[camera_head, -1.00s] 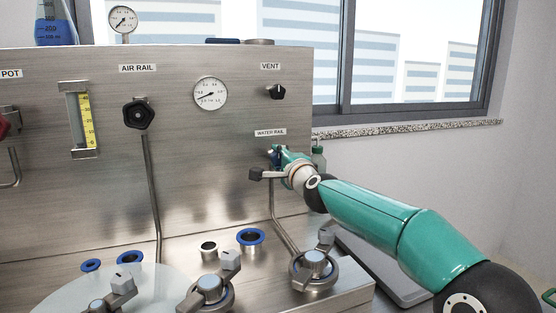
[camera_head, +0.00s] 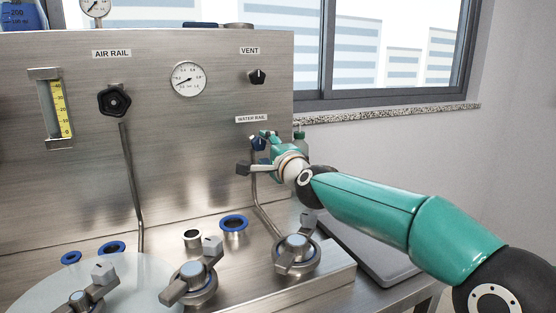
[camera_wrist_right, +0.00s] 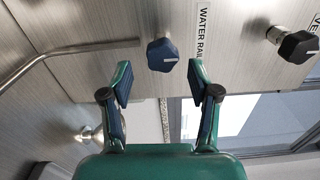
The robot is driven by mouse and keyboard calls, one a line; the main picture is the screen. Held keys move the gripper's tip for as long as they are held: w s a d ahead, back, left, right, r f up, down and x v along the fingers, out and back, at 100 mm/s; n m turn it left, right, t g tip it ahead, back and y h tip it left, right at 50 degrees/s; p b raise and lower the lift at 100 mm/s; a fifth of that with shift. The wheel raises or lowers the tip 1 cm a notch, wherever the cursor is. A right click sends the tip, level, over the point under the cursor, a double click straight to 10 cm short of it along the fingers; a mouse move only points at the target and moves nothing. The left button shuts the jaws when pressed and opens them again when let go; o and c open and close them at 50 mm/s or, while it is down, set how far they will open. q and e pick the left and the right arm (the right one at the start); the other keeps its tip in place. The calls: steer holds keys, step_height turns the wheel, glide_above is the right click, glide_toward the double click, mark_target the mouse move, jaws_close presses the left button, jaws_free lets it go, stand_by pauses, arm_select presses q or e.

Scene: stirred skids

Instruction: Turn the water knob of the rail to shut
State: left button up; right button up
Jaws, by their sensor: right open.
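The water knob is a dark blue faceted knob with a pale pointer line, under the WATER RAIL label on the steel panel. It shows in the right wrist view (camera_wrist_right: 162,55) and, partly covered by my gripper, in the head view (camera_head: 257,143). My right gripper (camera_wrist_right: 160,80) is open, its two green fingers with dark pads on either side of the knob's line. In the wrist view the knob lies just beyond the fingertips, apart from them. The right gripper (camera_head: 267,139) is small in the head view. My left gripper is not in view.
A pipe (camera_head: 262,207) runs down below the water knob. The black vent knob (camera_head: 257,76) is above it and the air rail knob (camera_head: 114,100) to its left. Grey-handled valves (camera_head: 297,252) stand on the ledge. A window is at the right.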

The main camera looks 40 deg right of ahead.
steer(key=v, duration=0.8)
steer(key=shift+w+d, duration=0.1)
